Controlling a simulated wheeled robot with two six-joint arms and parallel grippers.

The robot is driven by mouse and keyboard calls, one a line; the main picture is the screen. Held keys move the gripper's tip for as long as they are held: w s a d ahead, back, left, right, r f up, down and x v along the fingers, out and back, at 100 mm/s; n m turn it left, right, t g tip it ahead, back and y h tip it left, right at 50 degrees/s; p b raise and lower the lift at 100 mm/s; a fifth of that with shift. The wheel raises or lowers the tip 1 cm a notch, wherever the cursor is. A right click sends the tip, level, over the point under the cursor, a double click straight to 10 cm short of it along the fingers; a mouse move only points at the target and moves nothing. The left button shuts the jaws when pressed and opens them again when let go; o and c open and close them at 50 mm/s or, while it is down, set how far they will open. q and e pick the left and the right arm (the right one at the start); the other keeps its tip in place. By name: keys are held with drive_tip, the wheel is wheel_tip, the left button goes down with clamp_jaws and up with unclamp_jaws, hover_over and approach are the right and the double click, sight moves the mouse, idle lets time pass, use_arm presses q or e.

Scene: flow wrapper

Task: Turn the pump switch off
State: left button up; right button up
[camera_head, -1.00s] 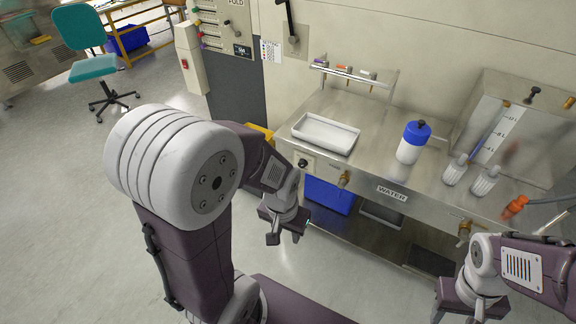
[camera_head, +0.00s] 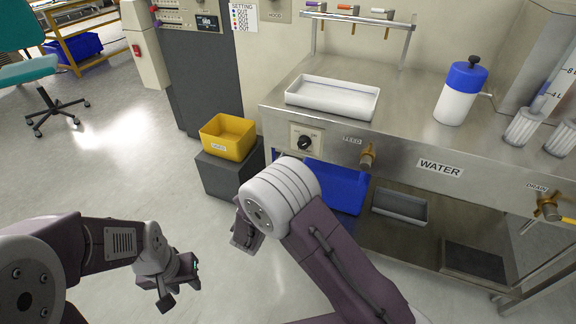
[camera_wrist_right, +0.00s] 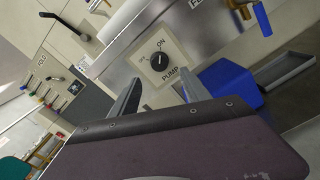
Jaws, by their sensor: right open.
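The pump switch is a round black knob (camera_head: 305,143) on a pale plate at the left end of the steel bench front. In the right wrist view the knob (camera_wrist_right: 160,62) shows up close, with OFF, ON and PUMP printed around it. I cannot surely tell which mark its pointer faces. My right gripper (camera_wrist_right: 158,88) is open and empty, its two fingers facing the plate with the knob ahead of the gap, apart from it. In the head view my right gripper is partly hidden behind its own arm. My left gripper (camera_head: 180,288) is open and empty over the floor at lower left.
A white tray (camera_head: 332,98) and a blue-capped bottle (camera_head: 457,92) stand on the bench. A brass feed valve (camera_head: 367,157) sits right of the switch. A yellow bin (camera_head: 228,136) rests on a grey box (camera_head: 226,174) to its left. A blue bin (camera_head: 340,188) is below.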

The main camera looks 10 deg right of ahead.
sight(302, 145)
drive_tip(key=b+x, duration=0.2)
drive_tip(key=x, duration=0.6)
drive_tip(key=shift+w+d, duration=0.15)
drive_tip(key=shift+w, duration=0.05)
drive_tip(key=shift+w+d, duration=0.15)
drive_tip(key=shift+w, duration=0.1)
clamp_jaws()
